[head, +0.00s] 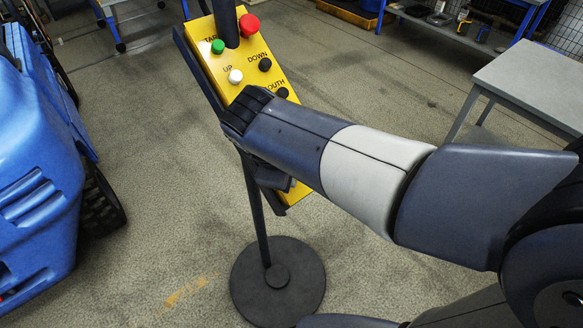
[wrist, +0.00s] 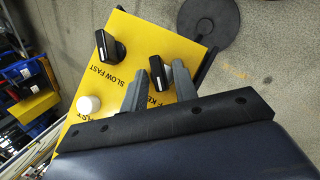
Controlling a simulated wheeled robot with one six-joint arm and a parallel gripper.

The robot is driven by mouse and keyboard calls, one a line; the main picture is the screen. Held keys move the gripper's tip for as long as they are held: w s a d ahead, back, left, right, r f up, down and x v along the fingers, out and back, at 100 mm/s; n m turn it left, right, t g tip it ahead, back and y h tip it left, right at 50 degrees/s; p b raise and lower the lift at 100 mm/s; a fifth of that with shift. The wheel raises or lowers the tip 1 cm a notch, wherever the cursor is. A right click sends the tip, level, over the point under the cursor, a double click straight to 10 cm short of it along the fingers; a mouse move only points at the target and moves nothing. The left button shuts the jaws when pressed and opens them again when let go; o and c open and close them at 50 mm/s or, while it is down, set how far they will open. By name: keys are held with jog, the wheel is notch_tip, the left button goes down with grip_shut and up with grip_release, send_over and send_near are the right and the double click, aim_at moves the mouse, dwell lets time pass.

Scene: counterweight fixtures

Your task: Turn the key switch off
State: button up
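The key switch (wrist: 157,70) is a black knob with a white mark on the yellow control panel (wrist: 135,45), in the wrist view. A label reading "KEY" shows partly below it. My gripper (wrist: 159,76) is open, with one grey finger on each side of the knob. Small gaps seem to show between knob and fingers; I cannot tell whether either touches. In the head view, the yellow panel (head: 205,48) stands tilted on a dark post, and my arm covers its lower part, hiding the key switch and fingertips.
A second black knob (wrist: 110,46), marked "SLOW FAST", and a white button (wrist: 89,104) sit nearby. Red (head: 249,24) and green (head: 218,46) buttons are higher on the panel. A round base (head: 250,290) holds the post. A blue machine (head: 40,170) stands left; a grey table (head: 535,85) right.

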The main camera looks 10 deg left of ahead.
jog(key=shift+o, duration=0.3)
jog(key=v, duration=1.1)
jog(key=shift+d+f, duration=0.1)
jog(key=shift+f, duration=0.05)
jog(key=x, duration=1)
jog(key=shift+w+f, duration=0.15)
jog(key=shift+f, duration=0.15)
